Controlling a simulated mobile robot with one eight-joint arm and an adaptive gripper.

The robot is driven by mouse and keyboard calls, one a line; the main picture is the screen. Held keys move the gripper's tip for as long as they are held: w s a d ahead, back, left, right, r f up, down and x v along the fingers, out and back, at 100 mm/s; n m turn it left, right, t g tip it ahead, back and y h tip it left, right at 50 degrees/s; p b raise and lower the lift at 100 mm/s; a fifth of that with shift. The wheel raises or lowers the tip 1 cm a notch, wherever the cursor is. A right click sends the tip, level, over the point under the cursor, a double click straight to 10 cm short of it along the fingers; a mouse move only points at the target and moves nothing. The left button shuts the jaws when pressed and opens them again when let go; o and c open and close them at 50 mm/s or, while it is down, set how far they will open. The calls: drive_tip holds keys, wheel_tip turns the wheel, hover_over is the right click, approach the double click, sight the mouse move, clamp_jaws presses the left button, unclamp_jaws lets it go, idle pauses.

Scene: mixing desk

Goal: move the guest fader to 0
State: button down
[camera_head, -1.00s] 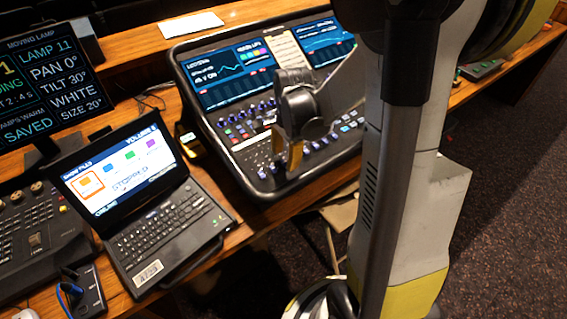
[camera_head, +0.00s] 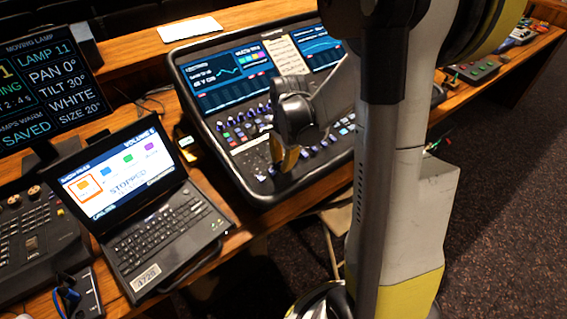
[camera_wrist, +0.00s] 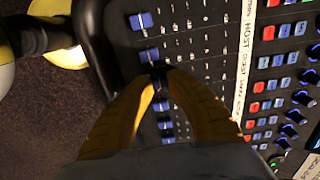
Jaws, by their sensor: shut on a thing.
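The mixing desk (camera_head: 216,150) stands on the wooden counter in the head view, with knobs, buttons and two lit screens. In the wrist view, a column of blue fader caps (camera_wrist: 149,55) runs down the panel beside a label strip (camera_wrist: 243,62) on which HOST and what looks like GUEST can be read. My gripper (camera_wrist: 157,76) is down at the panel with its yellow fingers closed together on a dark fader cap, mostly hidden between the tips. I cannot tell for certain which label belongs to it. In the head view my gripper (camera_head: 285,160) is over the desk's front part.
Fader caps sit close on both sides of my fingertips. Red and blue buttons (camera_wrist: 268,33) and knobs are to the right in the wrist view. A laptop (camera_head: 165,225) and a lamp display (camera_head: 45,90) stand left of the desk. The dark carpet is open at the right.

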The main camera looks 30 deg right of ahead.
sight(268, 151)
drive_tip(key=w, duration=0.7)
drive_tip(key=shift+a+r, duration=0.15)
drive_tip(key=shift+r, duration=0.15)
drive_tip(key=shift+s, duration=0.1)
drive_tip(key=c, duration=1.3)
unclamp_jaws()
drive_tip(key=shift+o, duration=0.2)
wheel_tip(268, 151, up, 12)
drive_tip(key=s, duration=0.1)
drive_tip(key=shift+s, duration=0.1)
